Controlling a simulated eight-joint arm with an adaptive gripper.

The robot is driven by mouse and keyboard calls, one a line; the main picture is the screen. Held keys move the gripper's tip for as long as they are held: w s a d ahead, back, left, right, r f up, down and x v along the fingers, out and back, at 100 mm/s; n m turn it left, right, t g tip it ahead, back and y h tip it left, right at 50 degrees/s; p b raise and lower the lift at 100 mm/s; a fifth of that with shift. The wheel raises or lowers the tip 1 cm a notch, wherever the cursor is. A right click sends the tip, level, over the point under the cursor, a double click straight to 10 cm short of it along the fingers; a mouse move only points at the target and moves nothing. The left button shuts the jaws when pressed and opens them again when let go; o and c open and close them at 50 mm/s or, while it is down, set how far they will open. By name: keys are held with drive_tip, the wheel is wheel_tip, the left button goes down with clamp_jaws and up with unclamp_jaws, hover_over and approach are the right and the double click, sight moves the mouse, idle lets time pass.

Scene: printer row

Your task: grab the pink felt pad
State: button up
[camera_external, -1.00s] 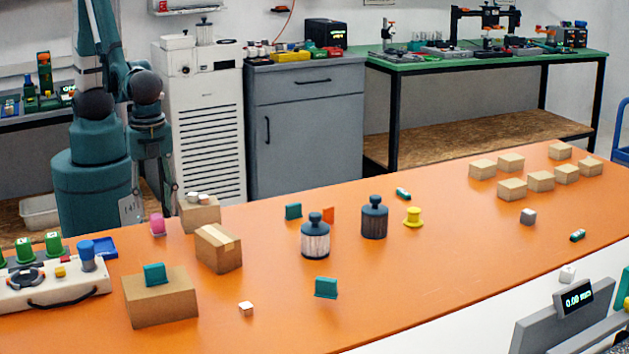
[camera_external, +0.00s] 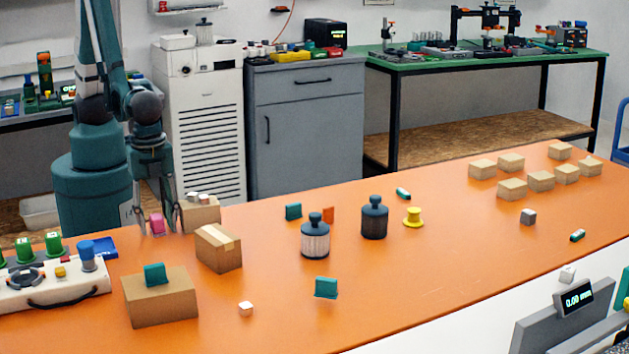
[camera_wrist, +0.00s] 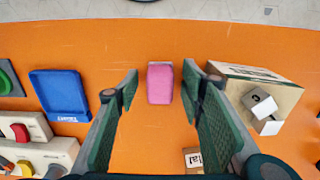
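The pink felt pad (camera_external: 157,223) stands on the orange table at the left, near the table's back edge. In the wrist view the pink pad (camera_wrist: 160,84) shows between the tips of my two fingers, with orange gaps on both sides. My gripper (camera_external: 158,224) is open and low, with one finger on each side of the pad. The fingers also show in the wrist view (camera_wrist: 160,85), spread apart and apparently not touching the pad.
A cardboard box (camera_external: 200,214) with small white blocks (camera_wrist: 263,110) on top stands close to the right finger. Another box (camera_external: 218,248) is nearer the front. A blue tray (camera_wrist: 60,93) and a control panel (camera_external: 45,288) lie to the left.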

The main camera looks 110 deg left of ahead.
sight(156, 216)
drive_tip(key=c, duration=1)
drive_tip(key=shift+r, duration=0.1)
drive_tip(key=shift+r+p, duration=1.35)
drive_tip(key=shift+r, duration=3.6)
